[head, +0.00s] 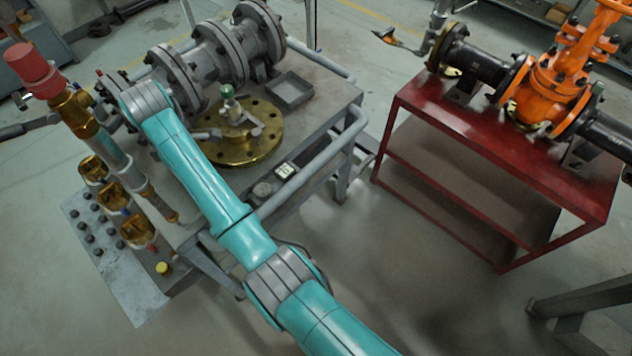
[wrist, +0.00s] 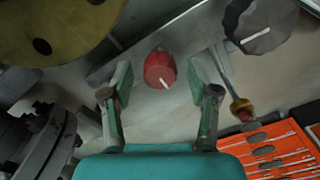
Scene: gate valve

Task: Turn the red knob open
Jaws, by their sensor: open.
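The red knob (wrist: 160,69) shows in the wrist view, upper middle, in front of a grey metal strip. It is round with a short white pointer line angled to the lower right. My gripper (wrist: 160,80) is open, with one finger to the left of the knob and one to the right. A gap shows on both sides, and neither finger appears to touch the knob. I cannot tell the distance along the view. In the head view my teal arm reaches over the workbench (head: 325,120); the gripper and this knob cannot be made out there.
In the wrist view a dark grey knob (wrist: 258,24) is at upper right, a brass disc (wrist: 45,30) at upper left, a grey flange (wrist: 42,140) at lower left and an orange slotted panel (wrist: 270,152) at lower right. A red table (head: 480,150) bears an orange valve (head: 555,85).

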